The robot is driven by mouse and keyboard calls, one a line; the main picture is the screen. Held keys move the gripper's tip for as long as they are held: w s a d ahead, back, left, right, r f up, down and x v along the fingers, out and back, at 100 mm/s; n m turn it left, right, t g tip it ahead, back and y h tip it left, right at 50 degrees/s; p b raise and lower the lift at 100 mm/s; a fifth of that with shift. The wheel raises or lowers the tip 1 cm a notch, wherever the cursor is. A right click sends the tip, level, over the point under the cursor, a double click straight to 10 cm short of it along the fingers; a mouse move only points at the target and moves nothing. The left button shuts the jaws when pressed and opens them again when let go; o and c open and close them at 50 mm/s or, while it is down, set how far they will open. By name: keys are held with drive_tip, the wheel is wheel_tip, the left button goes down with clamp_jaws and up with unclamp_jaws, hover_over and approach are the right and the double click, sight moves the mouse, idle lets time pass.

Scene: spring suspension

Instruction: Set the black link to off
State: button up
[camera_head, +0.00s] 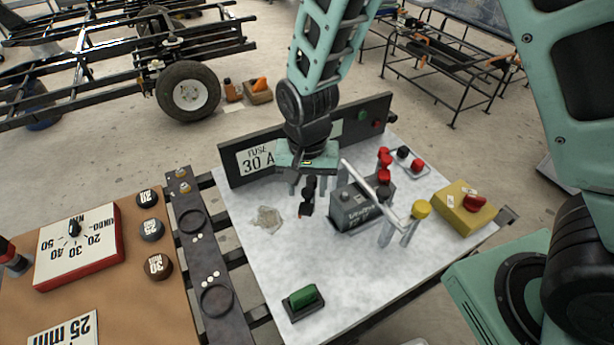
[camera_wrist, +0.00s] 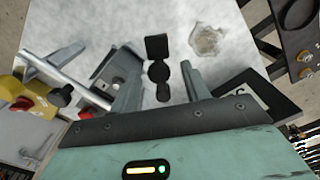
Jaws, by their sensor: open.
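A black jointed piece (camera_head: 307,196), which looks like the black link, stands on or above the pale tabletop, left of the grey box. In the wrist view it shows as a square end, a round middle and a small lower end (camera_wrist: 158,72). My gripper (camera_head: 307,187) points down over it, with one finger on each side. In the wrist view the fingers (camera_wrist: 161,85) are apart, with visible gaps beside the black piece. I cannot tell how the piece is mounted or which way off lies.
The grey box (camera_head: 352,208) and a silver rail with a yellow cap (camera_head: 421,209) stand close on the right. A yellow box (camera_head: 465,206) with a red button is farther right. A fuse sign board (camera_head: 258,160) stands behind. A green switch (camera_head: 303,298) is at the front; the tabletop between is clear.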

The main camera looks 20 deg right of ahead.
sight(307, 192)
wheel_tip(307, 192, up, 17)
drive_tip(key=p, duration=0.1)
drive_tip(key=shift+r, duration=0.2)
drive_tip(key=shift+s, duration=0.1)
drive_tip(key=s+d+r+n+p, duration=0.1)
drive_tip(key=s+n+p, duration=0.2)
drive_tip(key=s+n, duration=0.8)
drive_tip(key=s, duration=0.7)
drive_tip(key=shift+s+r+n+y, duration=0.2)
drive_tip(key=shift+r+n+y, duration=0.1)
drive_tip(key=shift+r, duration=0.1)
drive_tip(key=shift+d, duration=0.1)
